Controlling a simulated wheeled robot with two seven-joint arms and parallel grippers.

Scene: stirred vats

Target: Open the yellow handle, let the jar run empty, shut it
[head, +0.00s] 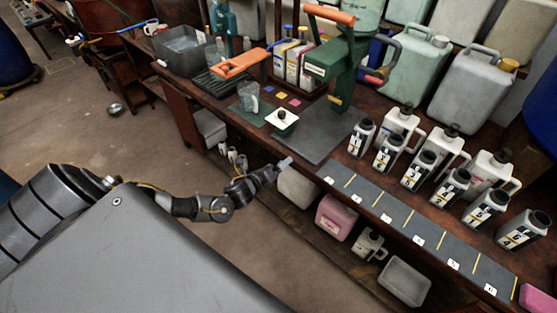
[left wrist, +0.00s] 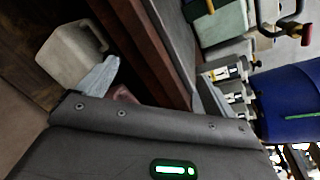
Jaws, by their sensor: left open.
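The green stand (head: 343,62) rises at the back of the bench with a pale green jar (head: 365,15) partly in view above it. An orange handle (head: 330,14) tops the stand, another orange handle (head: 240,62) reaches out left, and a red-tipped lever (head: 375,80) is on its right. A small yellow-orange part (head: 335,100) shows low on the stand; I cannot tell which piece is the yellow handle. My left gripper (head: 285,163) is open and empty at the bench's front edge, apart from the stand. One pale fingertip shows in the left wrist view (left wrist: 100,75). My right gripper is out of view.
A glass beaker (head: 249,97) and a small white box with a black knob (head: 282,121) stand left of a bare dark mat (head: 320,135). Several black-and-white bottles (head: 423,165) line the bench's right side. Bins and a pink container (head: 337,217) sit on the shelf below.

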